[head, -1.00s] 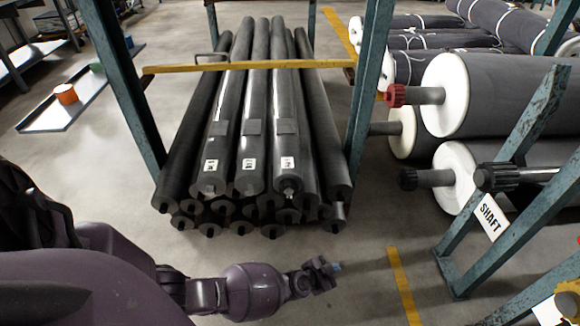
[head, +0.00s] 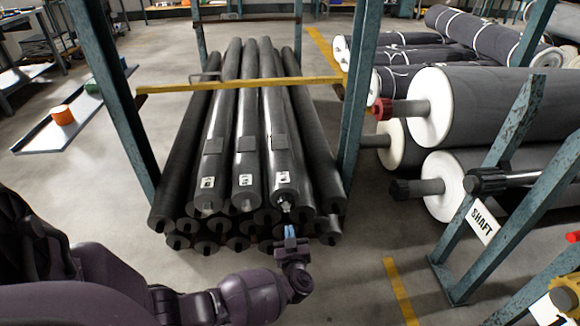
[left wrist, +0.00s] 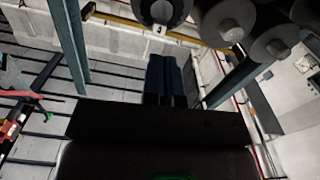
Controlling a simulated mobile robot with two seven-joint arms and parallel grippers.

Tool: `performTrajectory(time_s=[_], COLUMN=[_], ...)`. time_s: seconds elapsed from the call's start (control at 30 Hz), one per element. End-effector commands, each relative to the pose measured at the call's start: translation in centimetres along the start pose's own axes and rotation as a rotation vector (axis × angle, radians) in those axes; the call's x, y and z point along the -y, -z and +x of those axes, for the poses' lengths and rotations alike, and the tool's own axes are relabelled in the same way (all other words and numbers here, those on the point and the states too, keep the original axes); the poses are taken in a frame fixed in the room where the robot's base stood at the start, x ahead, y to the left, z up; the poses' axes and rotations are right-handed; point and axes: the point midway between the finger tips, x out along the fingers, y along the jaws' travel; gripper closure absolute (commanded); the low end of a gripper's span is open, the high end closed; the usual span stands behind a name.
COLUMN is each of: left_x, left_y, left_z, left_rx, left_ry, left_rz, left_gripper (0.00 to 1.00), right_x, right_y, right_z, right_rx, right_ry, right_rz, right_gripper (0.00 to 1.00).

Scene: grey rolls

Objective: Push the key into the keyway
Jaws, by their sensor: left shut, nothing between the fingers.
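Long dark grey rolls lie stacked in a rack in the head view. The right one of the labelled top rolls (head: 284,178) has a shiny metal shaft end (head: 285,207) at its near face. The key and keyway are too small to make out there. My left gripper (head: 289,232) is just in front of and below that shaft end, fingers shut with nothing between them. I cannot tell whether its fingertips touch anything. In the left wrist view its dark fingers (left wrist: 165,80) point towards a round roll end (left wrist: 165,10) at the top. My right gripper is out of view.
Teal posts (head: 356,110) stand on both sides of the stack, with a yellow bar (head: 250,84) across it. Thick white-ended rolls (head: 478,105) and a rack marked SHAFT (head: 484,221) stand at the right. The floor in front is clear around a yellow line (head: 401,290).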

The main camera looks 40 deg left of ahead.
Motion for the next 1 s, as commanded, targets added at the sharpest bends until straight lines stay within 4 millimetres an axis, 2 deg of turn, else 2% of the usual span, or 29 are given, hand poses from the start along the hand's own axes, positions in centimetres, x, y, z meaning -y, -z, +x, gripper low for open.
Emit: performTrajectory(time_s=[0.17, 0.6, 1.0], left_x=[0.0, 0.1, -0.1], left_y=[-0.1, -0.4, 0.0], left_z=[0.8, 5.0, 6.0], left_rx=[-0.001, 0.002, 0.001], left_ry=[-0.003, -0.004, -0.004], left_rz=[-0.016, -0.013, -0.017], left_gripper=[1.0, 1.0, 1.0], right_x=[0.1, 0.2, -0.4], right_y=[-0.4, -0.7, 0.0], right_z=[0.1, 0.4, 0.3], right_rx=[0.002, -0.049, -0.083], right_ry=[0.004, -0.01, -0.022], right_rz=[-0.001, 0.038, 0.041], right_gripper=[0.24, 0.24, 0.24])
